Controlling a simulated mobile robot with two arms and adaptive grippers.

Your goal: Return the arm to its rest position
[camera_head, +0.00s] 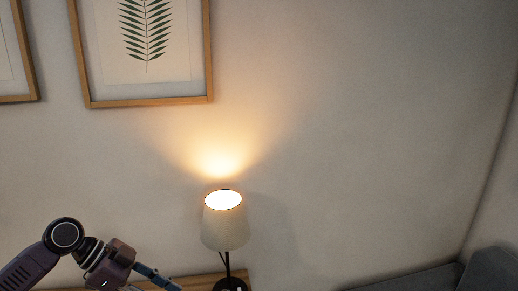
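My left arm comes in at the bottom left corner, its dark elbow bent and the forearm angled down to the right. My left gripper (158,280) is partly in view at the bottom edge, left of the lamp's stem. Its fingertips are too small and cut off to tell whether it is open or shut, and no held object shows. My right arm and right gripper are not in view.
A lit lamp (225,226) with a pale shade stands on a wooden surface (243,277), close right of my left gripper. A framed leaf print (147,104) hangs above. Grey upholstered furniture (425,280) is at bottom right. The wall area between is bare.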

